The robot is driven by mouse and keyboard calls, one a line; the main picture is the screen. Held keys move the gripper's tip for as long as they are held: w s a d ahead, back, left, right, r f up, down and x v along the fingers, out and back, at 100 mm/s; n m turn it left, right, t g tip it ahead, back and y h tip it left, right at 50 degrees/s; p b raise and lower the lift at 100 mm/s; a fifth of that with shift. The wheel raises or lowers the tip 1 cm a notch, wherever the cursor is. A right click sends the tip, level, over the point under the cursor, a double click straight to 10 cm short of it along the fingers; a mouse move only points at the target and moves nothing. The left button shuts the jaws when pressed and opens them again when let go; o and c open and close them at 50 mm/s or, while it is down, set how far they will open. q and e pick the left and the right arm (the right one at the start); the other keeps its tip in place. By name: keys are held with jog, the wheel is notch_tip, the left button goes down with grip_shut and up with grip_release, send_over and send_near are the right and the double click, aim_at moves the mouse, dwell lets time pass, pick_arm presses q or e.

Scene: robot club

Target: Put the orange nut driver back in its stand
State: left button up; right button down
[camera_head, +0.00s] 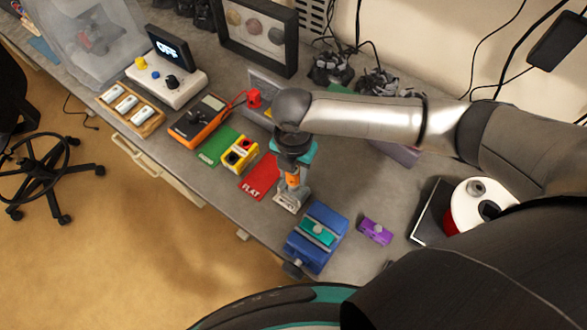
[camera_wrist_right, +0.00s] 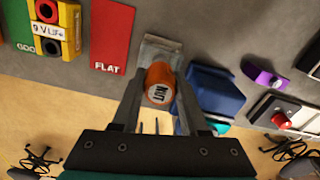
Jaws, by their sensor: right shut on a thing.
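The orange nut driver (camera_head: 292,178) is between the fingers of my right gripper (camera_head: 291,187), near the front edge of the grey bench. In the right wrist view, its round orange end with a white "NUT" label (camera_wrist_right: 162,86) faces the camera, and the right gripper (camera_wrist_right: 160,85) is shut on it. A small grey metal block, which looks like the stand (camera_wrist_right: 162,50), shows just beyond the handle; it is also under the gripper in the head view (camera_head: 287,205). The shaft is hidden, so I cannot tell whether it is in the stand. My left gripper is out of view.
A blue vise (camera_head: 330,222) stands close right of the gripper, with a purple item (camera_head: 376,231) beyond. A red "FLAT" card (camera_head: 260,178), a yellow battery box (camera_head: 240,153) and an orange multimeter (camera_head: 198,122) lie to the left. The bench's front edge is close.

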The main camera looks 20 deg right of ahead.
jog(key=shift+p, duration=0.65)
dwell(0.8)
jog(key=shift+f, duration=0.4)
dwell(0.3)
jog(key=shift+f+b, duration=0.3)
jog(key=shift+f, duration=0.45)
dwell(0.4)
jog(key=shift+p, duration=0.3)
dwell(0.3)
jog(key=shift+f, duration=0.55)
dwell(0.4)
dwell(0.6)
jog(key=shift+s+f, duration=0.2)
jog(key=shift+f, duration=0.15)
dwell(0.4)
jog(key=c, duration=0.6)
grip_release()
jog(key=shift+w, duration=0.15)
